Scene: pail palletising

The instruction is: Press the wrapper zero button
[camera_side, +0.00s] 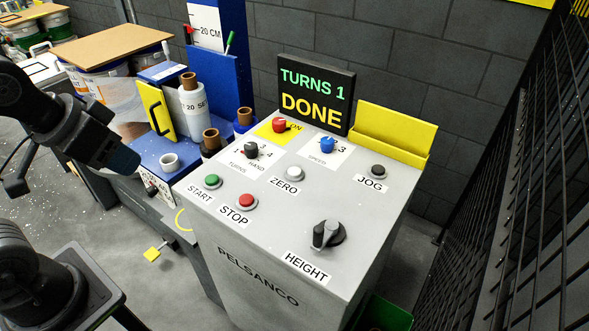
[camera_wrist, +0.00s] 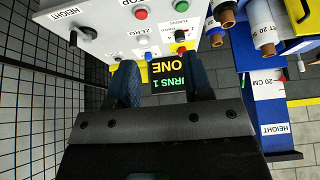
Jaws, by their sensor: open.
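The white zero button (camera_side: 294,173) sits on the sloping top of the grey control console (camera_side: 275,245), behind its ZERO label, right of the green start button (camera_side: 212,181) and the red stop button (camera_side: 247,201). In the wrist view the zero button (camera_wrist: 144,40) shows beyond my fingertips, roughly between them. My gripper (camera_wrist: 160,68) is open and empty, with two blue-grey fingers apart. In the side view my gripper (camera_side: 124,160) is at the left, clear of the console and well away from the button. The contact ends of the fingers are hard to make out there.
A display (camera_side: 316,94) reading TURNS 1 DONE stands at the console's back. A red knob (camera_side: 279,126), blue knob (camera_side: 327,145), jog button (camera_side: 378,172) and black height knob (camera_side: 327,235) are nearby. A mesh fence (camera_side: 510,200) rises at right. A blue wrapper stand (camera_side: 215,80) is behind.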

